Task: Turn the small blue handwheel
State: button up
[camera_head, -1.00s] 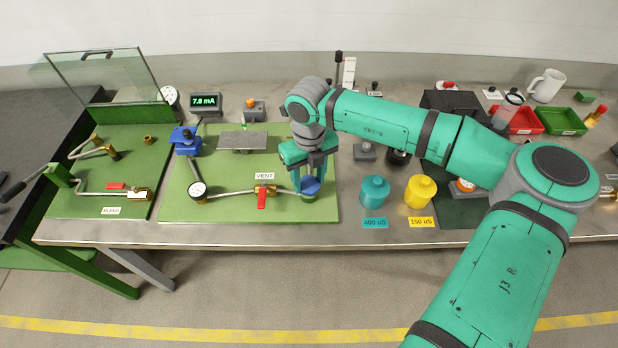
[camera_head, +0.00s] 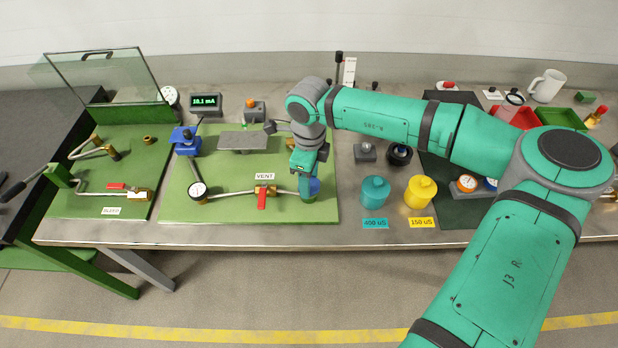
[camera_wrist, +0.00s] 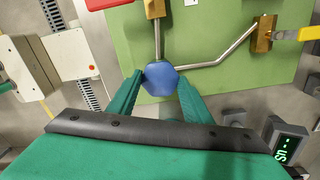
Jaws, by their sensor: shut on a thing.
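The small blue handwheel (camera_wrist: 160,78) is a blue hexagonal knob between my two green fingers in the wrist view. In the head view only part of the handwheel (camera_head: 315,187) shows, at the right end of the pipe on the green panel, with my gripper in front of it. My gripper (camera_head: 307,190) points down over it, and in the wrist view my gripper (camera_wrist: 160,92) has a finger on each side of the knob, shut on it.
A red-handled VENT valve (camera_head: 262,198) and a round gauge (camera_head: 198,191) sit left of the handwheel on the green panel (camera_head: 230,212). A teal pot (camera_head: 375,192) and a yellow pot (camera_head: 420,191) stand to the right.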

jog(key=shift+n, duration=0.3)
jog(key=o, duration=1.1)
jog(key=shift+c, duration=0.2)
notch_tip(320, 180, up, 11)
jog(key=shift+s+f, duration=0.1)
